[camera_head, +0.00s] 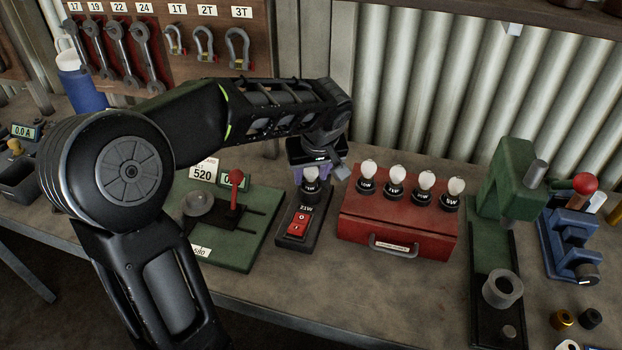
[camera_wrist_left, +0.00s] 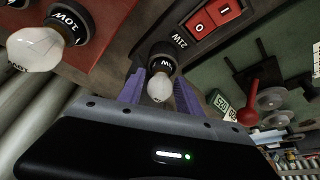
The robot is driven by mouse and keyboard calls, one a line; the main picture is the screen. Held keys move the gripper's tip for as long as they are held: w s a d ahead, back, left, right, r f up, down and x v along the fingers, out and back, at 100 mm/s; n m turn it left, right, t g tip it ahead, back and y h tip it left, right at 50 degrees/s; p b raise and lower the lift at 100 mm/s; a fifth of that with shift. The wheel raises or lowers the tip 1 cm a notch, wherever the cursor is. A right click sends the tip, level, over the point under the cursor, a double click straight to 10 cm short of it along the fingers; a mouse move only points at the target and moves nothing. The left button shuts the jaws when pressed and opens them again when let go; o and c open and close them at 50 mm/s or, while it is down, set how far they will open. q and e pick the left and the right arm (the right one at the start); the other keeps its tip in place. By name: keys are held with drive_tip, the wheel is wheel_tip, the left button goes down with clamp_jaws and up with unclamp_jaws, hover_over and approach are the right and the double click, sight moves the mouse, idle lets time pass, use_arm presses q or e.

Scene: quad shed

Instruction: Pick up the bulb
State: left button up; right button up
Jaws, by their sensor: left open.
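A clear bulb (camera_head: 311,174) stands upright in a black holder on a small dark tester (camera_head: 293,238) marked 21W, which has a red rocker switch. My left gripper (camera_head: 319,168) is over this bulb from above and behind, and partly covers it in the head view. In the left wrist view the bulb (camera_wrist_left: 159,89) sits between the two purple fingers (camera_wrist_left: 160,82), which stand apart on either side of it. Whether either finger touches the glass cannot be told. My right gripper is not in view.
A red metal case (camera_head: 398,226) right of the tester carries several more bulbs (camera_head: 396,174) in black holders. A green plate with a red lever (camera_head: 235,188) lies to the left. A green press (camera_head: 510,185) and a blue device (camera_head: 572,245) stand at right.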

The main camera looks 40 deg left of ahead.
use_arm(q)
drive_tip(key=shift+c, duration=0.2)
idle(0.4)
clamp_jaws()
